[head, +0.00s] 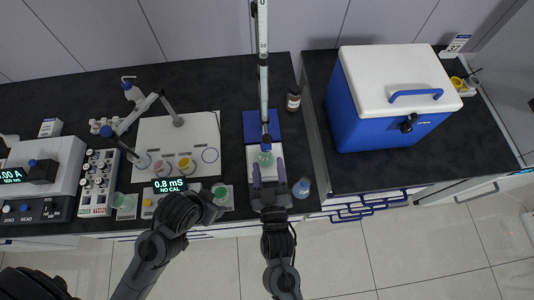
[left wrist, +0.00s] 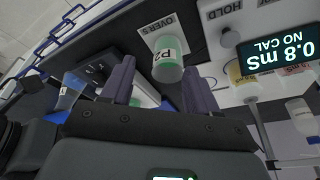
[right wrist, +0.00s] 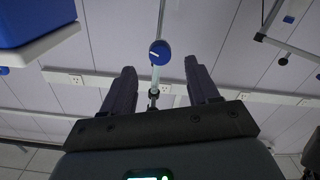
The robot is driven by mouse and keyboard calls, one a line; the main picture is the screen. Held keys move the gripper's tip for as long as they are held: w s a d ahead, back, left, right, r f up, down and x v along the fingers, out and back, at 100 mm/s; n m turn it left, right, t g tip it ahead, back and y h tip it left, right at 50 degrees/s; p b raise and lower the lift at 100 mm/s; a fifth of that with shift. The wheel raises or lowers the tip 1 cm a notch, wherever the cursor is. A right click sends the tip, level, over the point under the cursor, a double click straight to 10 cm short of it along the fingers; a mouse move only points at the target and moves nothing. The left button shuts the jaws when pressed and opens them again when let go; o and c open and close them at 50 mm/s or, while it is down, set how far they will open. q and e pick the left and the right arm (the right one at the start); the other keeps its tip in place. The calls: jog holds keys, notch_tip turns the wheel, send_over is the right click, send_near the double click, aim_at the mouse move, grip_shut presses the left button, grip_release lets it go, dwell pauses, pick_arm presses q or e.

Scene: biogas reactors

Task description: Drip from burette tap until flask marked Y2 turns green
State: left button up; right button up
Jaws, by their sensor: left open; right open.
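The burette (head: 263,75) stands upright above a blue stand base (head: 256,124). Its blue round tap knob (right wrist: 160,53) shows in the right wrist view, ahead of and between my fingers, with no contact visible. A flask with pale green contents (head: 265,157) sits on a white plate (head: 252,152) below the burette; I cannot read its mark. My right gripper (head: 268,172) is open and empty, just in front of the flask in the head view. My left gripper (left wrist: 160,85) is open and empty, near a green-filled cup marked P2 (left wrist: 168,70).
A blue cooler (head: 375,110) fills the right bench.

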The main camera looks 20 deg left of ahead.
jog(key=v, duration=0.4)
jog(key=shift+s+d, duration=0.1)
jog(key=shift+s, duration=0.15)
